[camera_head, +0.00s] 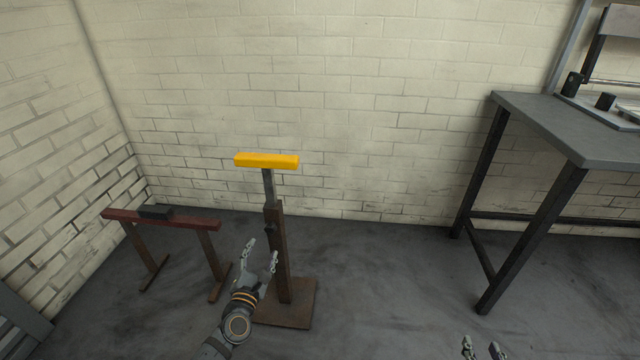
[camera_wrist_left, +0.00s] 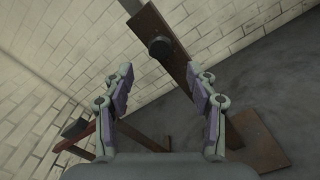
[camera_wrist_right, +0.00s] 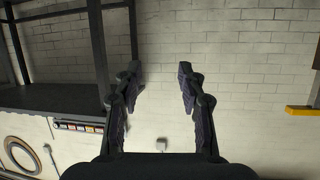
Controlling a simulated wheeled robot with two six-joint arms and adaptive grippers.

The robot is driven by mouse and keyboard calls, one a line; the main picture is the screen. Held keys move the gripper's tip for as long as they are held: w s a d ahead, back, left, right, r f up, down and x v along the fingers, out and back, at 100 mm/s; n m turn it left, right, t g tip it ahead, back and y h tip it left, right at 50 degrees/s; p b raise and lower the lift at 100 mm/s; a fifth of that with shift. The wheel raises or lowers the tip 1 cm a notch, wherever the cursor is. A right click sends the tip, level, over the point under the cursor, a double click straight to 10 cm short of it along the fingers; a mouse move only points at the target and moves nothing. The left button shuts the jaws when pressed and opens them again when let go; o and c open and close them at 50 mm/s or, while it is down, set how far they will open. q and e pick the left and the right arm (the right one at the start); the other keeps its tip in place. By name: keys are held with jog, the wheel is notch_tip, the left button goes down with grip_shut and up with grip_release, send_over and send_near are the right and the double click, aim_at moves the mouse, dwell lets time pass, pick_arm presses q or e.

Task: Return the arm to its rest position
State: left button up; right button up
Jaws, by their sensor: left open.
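My left gripper (camera_head: 261,257) is open and empty, low in front of a brown post stand. In the left wrist view its fingers (camera_wrist_left: 160,88) are spread, with the stand's post (camera_wrist_left: 158,40) and its dark round knob beyond them. My right gripper (camera_head: 484,348) shows only its fingertips at the bottom edge of the head view. In the right wrist view its fingers (camera_wrist_right: 155,80) are spread with nothing between them, facing the brick wall.
The post stand (camera_head: 283,255) carries a yellow bar (camera_head: 266,160) on top. A low reddish-brown trestle (camera_head: 185,221) with a dark block (camera_head: 155,211) stands left. A dark grey table (camera_head: 560,125) stands right. The floor between stand and table is clear.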

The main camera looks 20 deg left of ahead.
pick_arm(q)
jog(key=s+d+f+m+g+h, duration=0.25)
jog(key=s+d+m, duration=0.25)
jog(key=d+m, duration=0.5)
jog(key=s+d+f+m+g+h, duration=0.1)
jog(key=s+d+m+g+h, duration=0.35)
jog(key=m, duration=1.05)
jog(key=s+a+f+m+g+y+p, duration=0.3)
jog(key=s+f+m+g+p, duration=0.4)
jog(key=s+p, duration=0.9)
pick_arm(e)
jog(key=s+d+f+g+h+p, duration=0.1)
jog(key=s+d+f+g+p, duration=0.2)
jog(key=s+f+g, duration=0.8)
pick_arm(q)
jog(key=s+a+g+p, duration=0.2)
jog(key=s+a+p, duration=0.2)
jog(key=s+p, duration=1.2)
jog(key=shift+s+a+y, duration=0.15)
jog(key=shift+s+y, duration=0.15)
jog(key=shift+y, duration=0.1)
pick_arm(e)
jog(key=s+d+f, duration=0.1)
jog(key=s+d, duration=0.1)
jog(key=s, duration=0.9)
jog(key=s+d+f+g+h, duration=0.1)
jog(key=s+d, duration=0.1)
jog(key=s, duration=0.8)
jog(key=shift+s+g, duration=0.3)
jog(key=shift+s, duration=0.05)
